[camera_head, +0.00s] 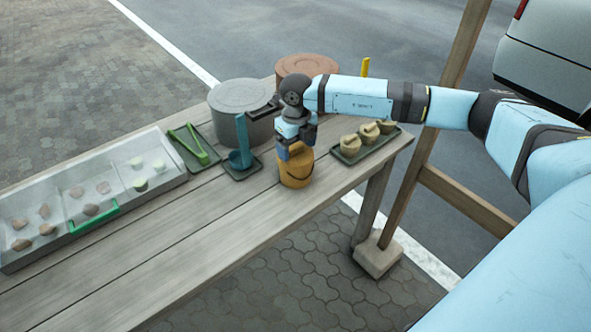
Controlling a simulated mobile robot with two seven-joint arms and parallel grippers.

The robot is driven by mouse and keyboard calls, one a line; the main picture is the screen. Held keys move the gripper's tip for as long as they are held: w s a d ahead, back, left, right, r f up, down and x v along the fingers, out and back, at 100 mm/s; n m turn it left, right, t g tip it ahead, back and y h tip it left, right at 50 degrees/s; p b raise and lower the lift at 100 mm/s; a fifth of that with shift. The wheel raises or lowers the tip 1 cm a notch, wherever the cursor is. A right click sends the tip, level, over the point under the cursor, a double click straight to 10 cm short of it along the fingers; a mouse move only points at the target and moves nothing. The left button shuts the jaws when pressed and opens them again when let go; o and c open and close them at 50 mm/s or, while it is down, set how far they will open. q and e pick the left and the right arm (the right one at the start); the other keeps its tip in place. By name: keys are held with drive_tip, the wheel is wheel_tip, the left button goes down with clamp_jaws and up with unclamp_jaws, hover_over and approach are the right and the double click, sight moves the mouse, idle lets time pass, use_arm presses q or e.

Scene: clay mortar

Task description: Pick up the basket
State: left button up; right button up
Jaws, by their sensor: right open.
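The basket looks like a small orange-yellow pail (297,174) with a thin dark handle line on its side. It stands upright on the wooden table near the front edge. My right gripper (295,150) points down directly over it, with its fingers at the top of the pail. The gripper is open; it hides the pail's rim, and I cannot tell whether the fingers touch it. My left gripper is not in view.
A grey lidded pot (238,98) and a brown lidded pot (306,66) stand behind. A blue ladle (243,150) is left, a tray of buns (365,143) right. A long white tray (20,255) with food pieces and green tongs (188,146) lie further left. The front-left tabletop is clear.

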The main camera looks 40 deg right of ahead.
drive_tip(key=c, duration=1.5)
